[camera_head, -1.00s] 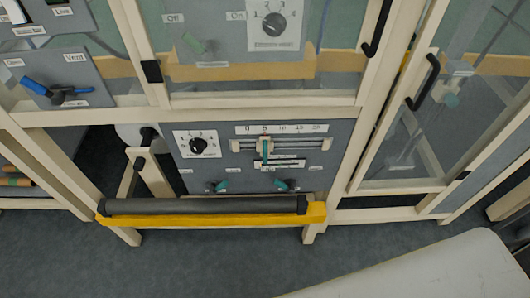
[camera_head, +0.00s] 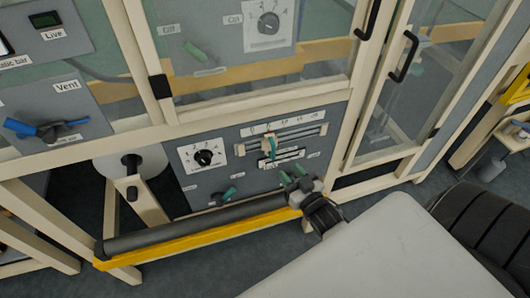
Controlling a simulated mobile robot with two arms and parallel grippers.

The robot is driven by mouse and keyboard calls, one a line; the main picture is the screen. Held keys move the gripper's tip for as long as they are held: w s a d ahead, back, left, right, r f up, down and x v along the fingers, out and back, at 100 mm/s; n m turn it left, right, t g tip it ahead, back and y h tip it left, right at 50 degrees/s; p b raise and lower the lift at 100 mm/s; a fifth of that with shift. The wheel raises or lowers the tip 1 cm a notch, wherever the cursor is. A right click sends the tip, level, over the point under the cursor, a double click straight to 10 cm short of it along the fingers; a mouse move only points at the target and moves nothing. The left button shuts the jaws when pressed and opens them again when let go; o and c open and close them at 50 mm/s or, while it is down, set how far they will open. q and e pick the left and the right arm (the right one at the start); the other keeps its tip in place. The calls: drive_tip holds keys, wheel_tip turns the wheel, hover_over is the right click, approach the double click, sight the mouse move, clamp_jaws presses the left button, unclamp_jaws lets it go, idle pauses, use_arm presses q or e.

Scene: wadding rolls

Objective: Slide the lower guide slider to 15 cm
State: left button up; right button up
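The guide slider with a teal handle (camera_head: 269,147) sits on horizontal rails on the lower grey panel (camera_head: 218,172). It is near the 5 mark of the white scale strip (camera_head: 285,122) above it. My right gripper (camera_head: 296,178) is in front of the panel's lower right corner, below and right of the slider and apart from it. It overlaps the area of a teal knob there, so its fingertips are hard to make out. I cannot tell whether it is open or shut, or touching anything. My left gripper is out of view.
A black roller (camera_head: 195,228) and a yellow bar (camera_head: 200,246) run across the front below the panel. A black dial (camera_head: 204,158) is left of the slider and a teal knob (camera_head: 228,195) below. A glass door with a black handle (camera_head: 404,57) stands to the right.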

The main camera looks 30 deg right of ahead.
sight(273, 159)
drive_tip(key=w, duration=1)
drive_tip(key=shift+d+f, duration=0.1)
drive_tip(key=shift+d, duration=0.15)
clamp_jaws()
